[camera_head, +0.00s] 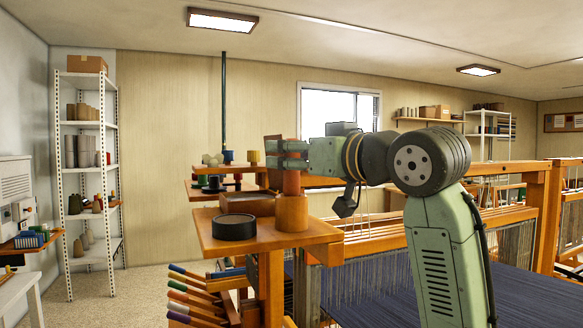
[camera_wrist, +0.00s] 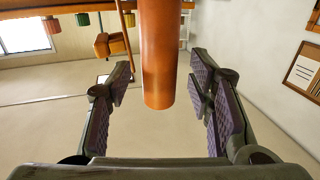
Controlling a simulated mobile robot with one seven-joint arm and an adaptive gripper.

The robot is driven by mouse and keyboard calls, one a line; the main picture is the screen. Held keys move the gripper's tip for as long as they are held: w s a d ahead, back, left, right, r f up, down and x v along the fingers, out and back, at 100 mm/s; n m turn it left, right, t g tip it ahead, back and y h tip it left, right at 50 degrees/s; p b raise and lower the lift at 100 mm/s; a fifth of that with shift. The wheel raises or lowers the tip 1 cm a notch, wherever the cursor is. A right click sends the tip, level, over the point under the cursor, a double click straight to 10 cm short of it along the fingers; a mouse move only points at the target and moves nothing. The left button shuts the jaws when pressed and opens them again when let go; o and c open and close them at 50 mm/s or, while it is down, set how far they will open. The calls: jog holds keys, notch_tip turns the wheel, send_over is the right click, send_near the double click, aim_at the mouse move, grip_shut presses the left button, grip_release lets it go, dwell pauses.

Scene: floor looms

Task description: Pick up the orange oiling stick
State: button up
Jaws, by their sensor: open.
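An orange-brown upright cylinder (camera_head: 292,212), which looks like the orange oiling stick, stands at the right side of a small wooden shelf (camera_head: 222,243) in the head view. My gripper (camera_head: 287,154) is level above it, pointing left, with its fingers around the height of the cylinder's top. In the wrist view, which looks upside down, the cylinder (camera_wrist: 159,55) comes down from the top edge. Its free end lies between the two spread fingers of my gripper (camera_wrist: 161,92). Gaps show on both sides, so no finger touches it there.
A black round tin (camera_head: 234,228) and a brown box (camera_head: 248,204) sit on the same shelf. Several sticks with coloured ends (camera_head: 190,295) jut out below. A loom with blue cloth (camera_head: 400,300) stands at the right. A white rack (camera_head: 88,130) is at the left.

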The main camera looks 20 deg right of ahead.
jog(key=shift+w, duration=0.4)
jog(key=shift+f, duration=0.1)
jog(key=shift+c, duration=0.4)
grip_shut()
